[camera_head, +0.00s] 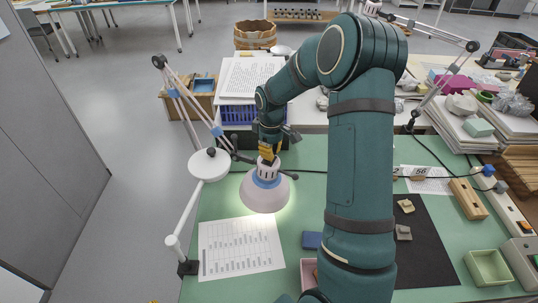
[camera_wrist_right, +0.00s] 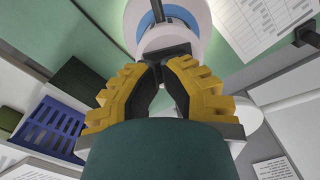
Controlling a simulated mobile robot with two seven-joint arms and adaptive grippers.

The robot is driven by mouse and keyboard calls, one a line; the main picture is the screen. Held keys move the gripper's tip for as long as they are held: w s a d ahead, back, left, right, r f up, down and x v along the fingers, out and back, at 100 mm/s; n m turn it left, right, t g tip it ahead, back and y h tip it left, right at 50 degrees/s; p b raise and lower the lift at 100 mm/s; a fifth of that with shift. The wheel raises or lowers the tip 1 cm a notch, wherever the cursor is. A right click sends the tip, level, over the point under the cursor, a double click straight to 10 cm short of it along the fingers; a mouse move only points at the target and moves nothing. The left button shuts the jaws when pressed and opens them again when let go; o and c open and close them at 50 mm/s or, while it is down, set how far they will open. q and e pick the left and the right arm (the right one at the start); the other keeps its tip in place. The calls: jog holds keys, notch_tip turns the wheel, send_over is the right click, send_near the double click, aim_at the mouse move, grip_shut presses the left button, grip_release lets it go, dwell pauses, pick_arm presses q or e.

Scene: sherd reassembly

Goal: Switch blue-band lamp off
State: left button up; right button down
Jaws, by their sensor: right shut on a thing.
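The blue-band lamp has a white conical shade (camera_head: 264,196) with a blue band around its upper part, over the green mat at the middle of the table. Its lower rim glows and the mat beside it is brightly lit, so the lamp looks on. My right gripper (camera_head: 268,151) reaches down from above and its yellow fingers are shut at the top of the lamp head. In the right wrist view the fingers (camera_wrist_right: 158,68) close on a dark part at the lamp's top, in front of the white shade (camera_wrist_right: 176,22). The exact contact is partly hidden. My left gripper is not in view.
A white round magnifier-like head (camera_head: 209,165) on a jointed arm stands close left. A printed sheet (camera_head: 241,248) lies front left. A blue crate (camera_head: 238,114) stands behind. A black mat (camera_head: 425,250) with sherds and a green tray (camera_head: 488,267) lie right. My right arm hides the middle.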

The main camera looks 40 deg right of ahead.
jog(key=shift+r+p, duration=2.4)
jog(key=shift+r, duration=1.1)
jog(key=shift+a+f, duration=0.2)
jog(key=shift+f, duration=0.05)
jog(key=s+a+f+m+y+b, duration=0.1)
jog(key=s+a+f, duration=0.1)
jog(key=a+f, duration=0.4)
jog(key=s+a+f+m+t+y+b, duration=0.1)
jog(key=s+a+f, duration=0.1)
jog(key=a+f, duration=0.4)
jog(key=s+a+f+m+y+b, duration=0.1)
jog(key=s+a+f, duration=0.1)
jog(key=a+f, duration=0.5)
jog(key=shift+s+a+f+m, duration=0.1)
jog(key=shift+s+a+m, duration=0.1)
jog(key=shift+a, duration=1.4)
jog(key=shift+s+a+m, duration=0.1)
jog(key=shift+s+a, duration=0.1)
jog(key=shift+a, duration=1.35)
jog(key=s+a+f, duration=0.1)
jog(key=s+a, duration=0.1)
jog(key=s+a+f+m, duration=0.1)
jog(key=s+a, duration=0.1)
jog(key=s+a+f+m+t+y+b, duration=0.1)
jog(key=s+a, duration=0.1)
jog(key=s, duration=0.1)
